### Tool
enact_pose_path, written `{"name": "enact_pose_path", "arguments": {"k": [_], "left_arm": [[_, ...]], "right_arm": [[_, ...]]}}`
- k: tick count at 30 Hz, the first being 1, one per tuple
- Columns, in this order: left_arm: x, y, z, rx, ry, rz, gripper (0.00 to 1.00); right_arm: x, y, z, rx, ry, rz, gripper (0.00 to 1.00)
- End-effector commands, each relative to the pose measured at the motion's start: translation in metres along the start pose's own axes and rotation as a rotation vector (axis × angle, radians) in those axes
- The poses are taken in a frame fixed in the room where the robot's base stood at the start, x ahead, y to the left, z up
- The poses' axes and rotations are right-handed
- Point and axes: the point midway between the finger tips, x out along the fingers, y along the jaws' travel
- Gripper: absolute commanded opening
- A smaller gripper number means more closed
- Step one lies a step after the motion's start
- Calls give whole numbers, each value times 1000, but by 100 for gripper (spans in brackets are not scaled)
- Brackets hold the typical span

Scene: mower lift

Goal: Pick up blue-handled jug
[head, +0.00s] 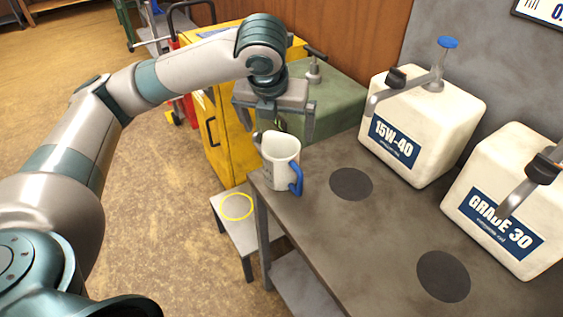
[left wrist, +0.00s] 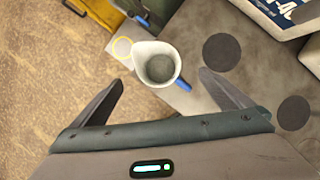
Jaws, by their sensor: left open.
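The blue-handled jug (head: 281,161) is white and stands upright near the left corner of the grey bench (head: 330,215). Its blue handle faces right and toward me in the head view. My left gripper (head: 274,135) is open and empty, pointing down above and behind the jug in that view. In the left wrist view the jug (left wrist: 157,66) shows from above, its mouth open and dark grey inside. It lies ahead of the two spread fingers (left wrist: 162,88), roughly midway between them and not gripped. My right gripper is not in view.
Two white containers, marked 15W-40 (head: 420,120) and GRADE 30 (head: 512,200), stand on the bench with taps. Dark round marks (head: 351,184) lie on clear bench top. A low stool (head: 240,222) with a yellow ring, a yellow cabinet (head: 222,130) and a green box (head: 330,95) stand nearby.

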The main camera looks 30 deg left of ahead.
Motion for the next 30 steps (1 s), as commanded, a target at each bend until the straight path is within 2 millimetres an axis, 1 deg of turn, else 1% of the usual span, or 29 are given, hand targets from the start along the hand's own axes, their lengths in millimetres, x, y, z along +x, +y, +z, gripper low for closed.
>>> {"name": "enact_pose_path", "arguments": {"k": [3,6,10,14,25,28,30], "left_arm": [[21,1,-1,-1,4,2,99],[37,1,0,0,3,2,99],[51,1,0,-1,1,1,99],[56,0,0,0,0,0,99],[58,1,0,0,0,0,99],[63,2,0,0,1,1,99],[69,3,0,-1,1,1,99]], "right_arm": [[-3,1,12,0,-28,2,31],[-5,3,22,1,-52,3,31],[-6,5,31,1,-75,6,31],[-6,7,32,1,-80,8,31],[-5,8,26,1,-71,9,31],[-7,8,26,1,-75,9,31],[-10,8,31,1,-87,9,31]]}}
